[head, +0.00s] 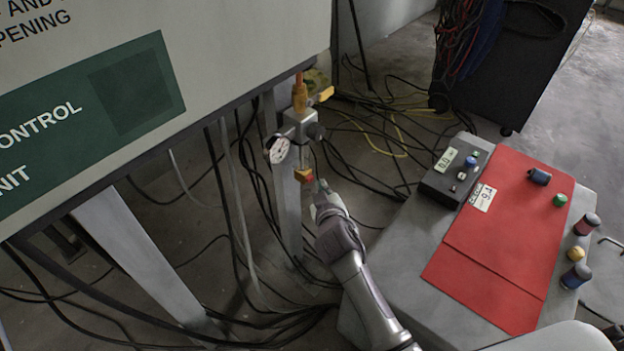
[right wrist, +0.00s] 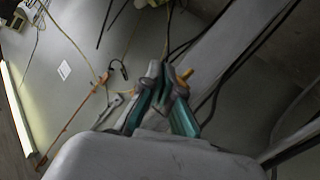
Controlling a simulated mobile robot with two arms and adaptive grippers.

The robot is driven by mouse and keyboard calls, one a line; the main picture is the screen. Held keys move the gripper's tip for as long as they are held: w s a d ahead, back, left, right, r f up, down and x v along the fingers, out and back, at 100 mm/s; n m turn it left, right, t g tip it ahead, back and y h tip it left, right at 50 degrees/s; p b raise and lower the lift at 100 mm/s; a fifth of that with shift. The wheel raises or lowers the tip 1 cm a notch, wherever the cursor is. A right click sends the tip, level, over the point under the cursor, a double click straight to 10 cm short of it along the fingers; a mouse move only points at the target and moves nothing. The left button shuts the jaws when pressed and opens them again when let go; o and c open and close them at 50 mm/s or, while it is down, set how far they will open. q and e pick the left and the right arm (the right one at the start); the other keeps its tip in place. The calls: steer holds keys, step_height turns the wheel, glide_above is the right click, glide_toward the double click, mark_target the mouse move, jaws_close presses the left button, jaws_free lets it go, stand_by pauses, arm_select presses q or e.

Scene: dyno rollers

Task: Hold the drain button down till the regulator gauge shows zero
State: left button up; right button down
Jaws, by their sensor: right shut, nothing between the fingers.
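The regulator (head: 300,126) hangs below the edge of the large cabinet, with an orange fitting on top. Its round white gauge (head: 278,150) faces out on the left side; the needle is too small to read. A small red and yellow piece (head: 304,174), which looks like the drain button, sits at the regulator's lower end. My right gripper (head: 322,186) is shut and empty, just right of and below that piece; I cannot tell whether they touch. In the right wrist view its fingertips (right wrist: 168,74) are close together, with a small orange bit beside them. My left gripper is out of view.
The cabinet (head: 190,45) overhangs at upper left on metal legs, with cables hanging and lying below. A grey bench (head: 400,245) at right holds a red sheet (head: 505,235), a small display box (head: 455,170) and several small cylinders. A black cart stands behind.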

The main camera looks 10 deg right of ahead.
steer(key=shift+w+a, duration=0.1)
steer(key=shift+w, duration=0.05)
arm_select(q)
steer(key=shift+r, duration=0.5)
arm_select(e)
steer(key=shift+w+a, duration=0.15)
steer(key=shift+w, duration=0.05)
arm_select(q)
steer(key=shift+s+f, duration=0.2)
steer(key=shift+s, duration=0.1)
arm_select(e)
steer(key=shift+w+a, duration=0.1)
